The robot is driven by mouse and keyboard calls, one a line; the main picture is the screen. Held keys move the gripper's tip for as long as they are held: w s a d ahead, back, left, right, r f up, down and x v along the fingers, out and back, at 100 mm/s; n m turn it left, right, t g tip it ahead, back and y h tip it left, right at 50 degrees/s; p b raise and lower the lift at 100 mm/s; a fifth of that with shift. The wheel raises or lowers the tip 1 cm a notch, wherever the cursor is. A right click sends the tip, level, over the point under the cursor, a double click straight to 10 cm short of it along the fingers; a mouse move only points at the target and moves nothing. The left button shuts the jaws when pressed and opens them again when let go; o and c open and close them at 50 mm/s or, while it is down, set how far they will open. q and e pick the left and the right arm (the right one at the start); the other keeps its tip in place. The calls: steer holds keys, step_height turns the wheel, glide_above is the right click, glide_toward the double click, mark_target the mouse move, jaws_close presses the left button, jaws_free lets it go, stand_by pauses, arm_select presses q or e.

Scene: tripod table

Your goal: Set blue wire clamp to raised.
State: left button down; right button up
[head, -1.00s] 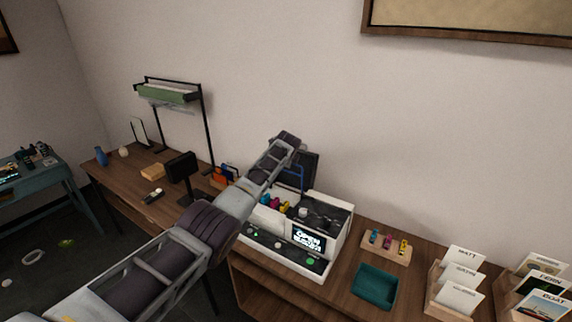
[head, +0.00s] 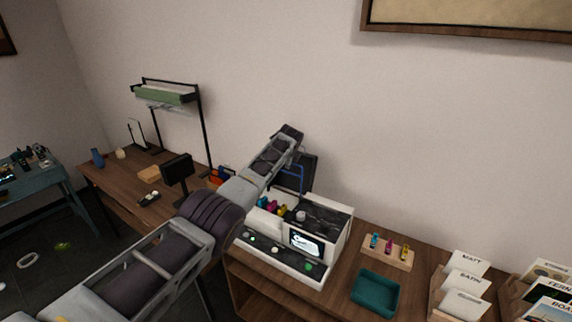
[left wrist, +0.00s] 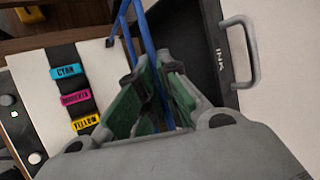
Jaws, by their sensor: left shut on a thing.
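The blue wire clamp (left wrist: 144,36) is a thin blue wire loop on the white printer (head: 338,237). In the left wrist view its two strands run down between the green-padded fingers of my left gripper (left wrist: 157,88). The gripper is shut on it. In the head view a piece of the blue clamp (head: 303,178) stands up above the printer beside a dark raised panel, and my arm hides the fingers. The clamp's lower ends are hidden by the gripper. My right gripper is not in view.
Cyan (left wrist: 67,73), magenta (left wrist: 75,98) and yellow (left wrist: 86,122) cartridges sit beside the clamp. A dark INK panel with a handle (left wrist: 250,55) is close on the right. A teal tray (head: 375,292), a wooden cartridge holder (head: 400,263) and card stands fill the table's right.

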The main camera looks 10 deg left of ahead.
arm_select(q)
steer(key=shift+w+d+r+b, duration=0.15)
steer(key=shift+w+b, duration=0.2)
stand_by(0.7)
steer(key=c, duration=1.9)
jaws_free()
steer(key=shift+s, duration=0.1)
steer(key=v, duration=1.1)
steer(key=shift+d+r, duration=0.15)
steer(key=shift+r, duration=0.3)
steer(key=shift+f, duration=0.1)
